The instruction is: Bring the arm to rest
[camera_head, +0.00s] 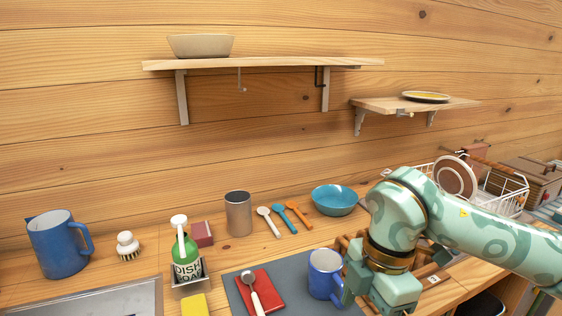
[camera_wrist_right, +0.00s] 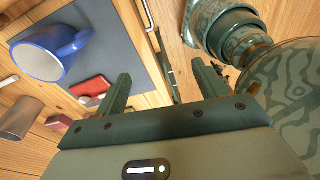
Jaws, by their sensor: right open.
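My right arm comes in from the right in the head view, mint green with darker swirls. It bends down so that its gripper end is over the counter, just right of a blue mug (camera_head: 324,274). In the wrist view my right gripper (camera_wrist_right: 163,88) is open, with its two green fingers apart and nothing between them. The blue mug (camera_wrist_right: 45,58) lies beyond the fingers to the left in that view, on a dark grey mat (camera_wrist_right: 110,40), apart from them. In the head view the fingertips are hidden or cut off. My left gripper is not in view.
A red cloth (camera_head: 270,292) with a spoon lies on the mat. A wooden rack (camera_head: 352,248) is partly behind my arm. A blue bowl (camera_head: 334,200), metal canister (camera_head: 238,214), soap bottle (camera_head: 186,255) and blue pitcher (camera_head: 56,246) line the counter. A dish rack (camera_head: 508,190) stands behind my arm.

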